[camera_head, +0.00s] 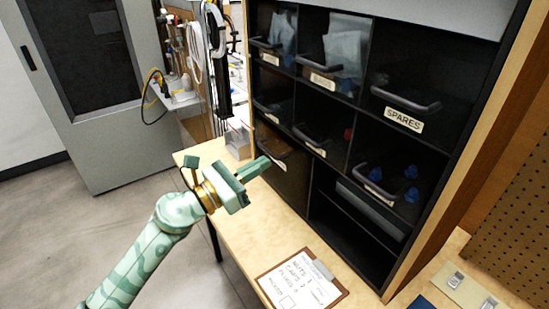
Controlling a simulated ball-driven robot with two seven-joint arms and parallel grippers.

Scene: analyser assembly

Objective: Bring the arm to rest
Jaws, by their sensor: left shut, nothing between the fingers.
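My left arm (147,248), pale green with a camouflage pattern, reaches in from the lower left. Its gripper (262,163) is shut and empty. The green fingers point right, in front of the lower left drawers of the black cabinet (319,208). From this view I cannot tell whether the fingertips touch the drawer front. My right gripper is not in view.
The cabinet has several handled drawers, one labelled SPARES (403,119). A clipboard (302,283) lies on the wooden bench (240,229). Tools and cables (205,50) hang behind. A grey cabinet (104,140) stands at the left. The floor (60,230) at the left is clear.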

